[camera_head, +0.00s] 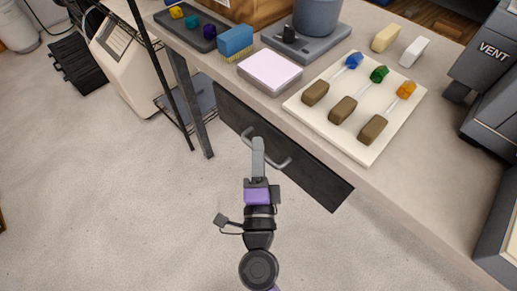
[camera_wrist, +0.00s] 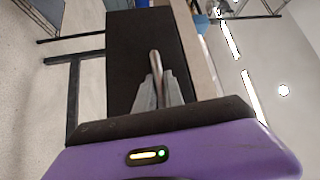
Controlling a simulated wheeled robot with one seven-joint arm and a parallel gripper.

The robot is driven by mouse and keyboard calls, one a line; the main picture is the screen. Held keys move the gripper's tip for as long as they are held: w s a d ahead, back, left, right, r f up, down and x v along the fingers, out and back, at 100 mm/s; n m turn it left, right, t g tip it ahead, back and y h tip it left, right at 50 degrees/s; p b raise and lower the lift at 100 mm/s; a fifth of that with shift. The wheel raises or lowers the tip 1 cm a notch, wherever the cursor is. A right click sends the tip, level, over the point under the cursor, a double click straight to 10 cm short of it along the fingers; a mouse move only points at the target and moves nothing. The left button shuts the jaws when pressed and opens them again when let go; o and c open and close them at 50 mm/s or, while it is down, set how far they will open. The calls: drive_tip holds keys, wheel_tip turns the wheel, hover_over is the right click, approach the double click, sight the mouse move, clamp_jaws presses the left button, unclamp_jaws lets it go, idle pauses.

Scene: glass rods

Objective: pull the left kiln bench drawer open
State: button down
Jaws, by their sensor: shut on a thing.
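The left kiln bench drawer (camera_head: 310,177) has a dark front under the bench top, with a grey bar handle (camera_head: 284,163). Its front looks flush under the bench or nearly so; I cannot tell exactly. My gripper (camera_head: 258,146) reaches the drawer front from below, at the handle. In the wrist view, the dark drawer front (camera_wrist: 125,45) fills the middle, and my gripper (camera_wrist: 158,90) is shut on the handle (camera_wrist: 156,62), whose bar stands between the two fingers. The fingers hide part of the handle.
On the bench top (camera_head: 440,195) lie a cream board (camera_head: 358,150) with brown blocks and coloured glass pieces, a pink-white pad (camera_head: 270,70), a blue brush (camera_head: 236,41) and a dark tray (camera_head: 178,28). A dark bench leg (camera_head: 192,105) stands left of the drawer. The floor in front is clear.

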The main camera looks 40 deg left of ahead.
idle(0.3)
drive_tip(key=s+a+p, duration=0.2)
drive_tip(key=s+p, duration=0.2)
drive_tip(key=s, duration=2)
drive_tip(key=c, duration=1.5)
unclamp_jaws()
drive_tip(key=shift+o, duration=0.2)
drive_tip(key=v, duration=0.8)
